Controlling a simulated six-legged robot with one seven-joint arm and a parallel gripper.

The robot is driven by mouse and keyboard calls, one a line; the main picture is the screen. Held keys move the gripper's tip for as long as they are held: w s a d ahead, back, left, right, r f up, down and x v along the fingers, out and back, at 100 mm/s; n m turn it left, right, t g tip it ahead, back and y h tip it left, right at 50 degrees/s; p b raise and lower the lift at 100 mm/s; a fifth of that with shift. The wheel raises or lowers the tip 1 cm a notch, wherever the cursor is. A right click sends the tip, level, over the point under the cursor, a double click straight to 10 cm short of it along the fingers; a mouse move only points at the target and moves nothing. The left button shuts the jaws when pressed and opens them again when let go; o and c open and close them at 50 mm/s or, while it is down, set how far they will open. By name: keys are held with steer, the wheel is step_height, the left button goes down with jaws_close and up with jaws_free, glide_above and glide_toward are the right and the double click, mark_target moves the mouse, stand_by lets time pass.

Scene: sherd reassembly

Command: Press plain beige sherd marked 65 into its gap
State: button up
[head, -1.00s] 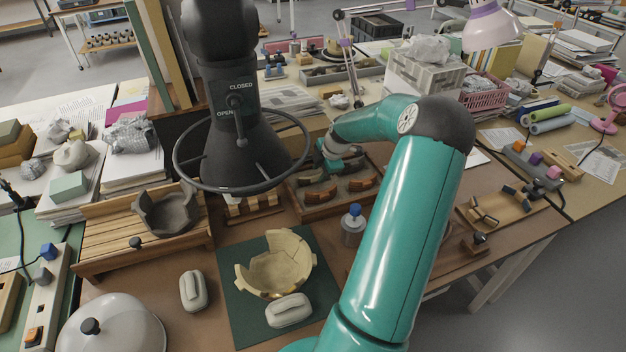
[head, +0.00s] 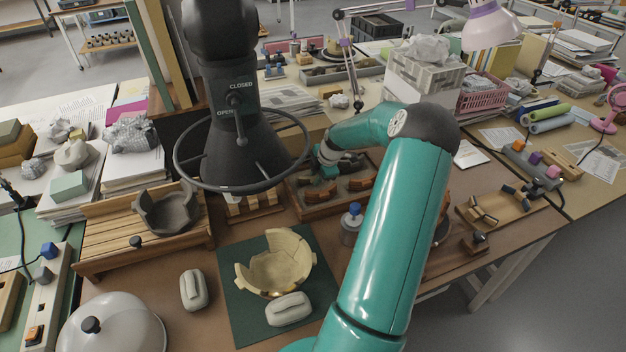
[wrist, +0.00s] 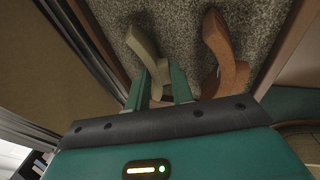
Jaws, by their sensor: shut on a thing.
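The beige sherd (wrist: 143,48) shows in the wrist view at the tips of my gripper (wrist: 163,84), which is shut on it. It is over the gravel-like floor of the sherd tray. No number is legible on it. In the head view my gripper (head: 326,172) is at the back left of the wooden sherd tray (head: 318,214), and the held sherd cannot be made out. The broken beige bowl (head: 272,268) stands on the dark green mat (head: 239,318) in front of the tray, with an uneven, open rim.
A reddish-brown sherd (wrist: 226,60) lies close right of my gripper. A blue-capped bottle (head: 351,228) stands between bowl and arm. Pale grey blocks (head: 193,290) lie near the bowl. A black cone with a ring (head: 243,150) hangs over the left of the tray.

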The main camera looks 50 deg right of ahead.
steer(key=shift+r, duration=3.5)
